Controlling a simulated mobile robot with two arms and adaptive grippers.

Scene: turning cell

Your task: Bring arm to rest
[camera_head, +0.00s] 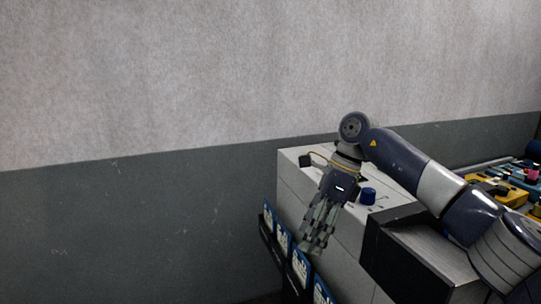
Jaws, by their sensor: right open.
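My right arm (408,165) comes in from the lower right in the head view and bends down at the wrist. My right gripper (313,246) hangs with its fingers pointing down, in front of the near left side of a light grey cabinet (292,190). The gripper is open, and I see nothing between its fingers. My left gripper is not in view.
Several blue-and-white boxes (283,238) line the cabinet's left side. A dark box (415,262) is beneath my arm. Yellow trays (498,192) with parts lie at right.

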